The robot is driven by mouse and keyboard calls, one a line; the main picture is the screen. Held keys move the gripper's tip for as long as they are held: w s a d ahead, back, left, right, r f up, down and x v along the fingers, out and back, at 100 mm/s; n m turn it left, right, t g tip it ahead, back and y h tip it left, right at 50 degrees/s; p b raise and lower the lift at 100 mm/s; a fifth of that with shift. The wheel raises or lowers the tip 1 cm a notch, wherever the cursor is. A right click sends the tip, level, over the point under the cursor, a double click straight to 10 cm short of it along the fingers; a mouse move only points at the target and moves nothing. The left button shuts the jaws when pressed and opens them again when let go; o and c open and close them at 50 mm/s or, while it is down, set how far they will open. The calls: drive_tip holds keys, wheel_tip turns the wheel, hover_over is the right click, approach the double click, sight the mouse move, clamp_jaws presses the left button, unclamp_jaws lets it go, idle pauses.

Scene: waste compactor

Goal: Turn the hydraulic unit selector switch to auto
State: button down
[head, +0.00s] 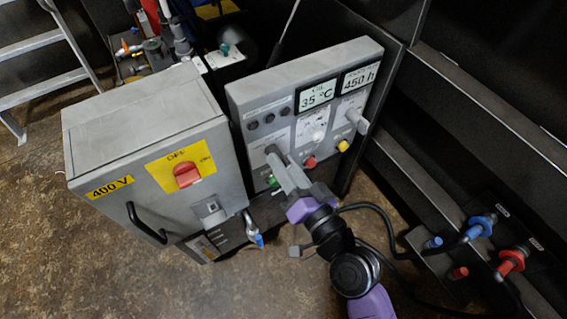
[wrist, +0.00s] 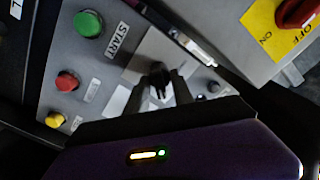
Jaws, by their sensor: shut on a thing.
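The grey control panel (head: 283,95) stands upright in the middle of the head view. My gripper (head: 277,160) reaches its lower left part, above the green button (head: 272,181). In the wrist view my gripper (wrist: 159,92) is shut on a dark selector switch (wrist: 157,72), with a finger on each side of the knob. The switch sits on a pale label plate (wrist: 150,50) beside the green START button (wrist: 88,24). In the head view the fingers mostly hide the switch. Its position markings are too covered and small to read.
The panel also has a red button (head: 309,162), a yellow button (head: 343,146), a grey lever-like knob (head: 356,121) and two displays (head: 317,95). A 400 V cabinet (head: 150,130) with a red OFF switch (head: 187,174) stands close on the left. Hoses lie at right.

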drive_tip(key=shift+d+m, duration=0.1)
drive_tip(key=shift+m, duration=0.4)
drive_tip(key=c, duration=1.5)
unclamp_jaws()
drive_tip(key=shift+o, duration=0.2)
drive_tip(key=b+v, duration=0.1)
drive_tip(key=v, duration=0.6)
drive_tip(key=shift+s+d, duration=0.25)
drive_tip(key=shift+s, duration=0.1)
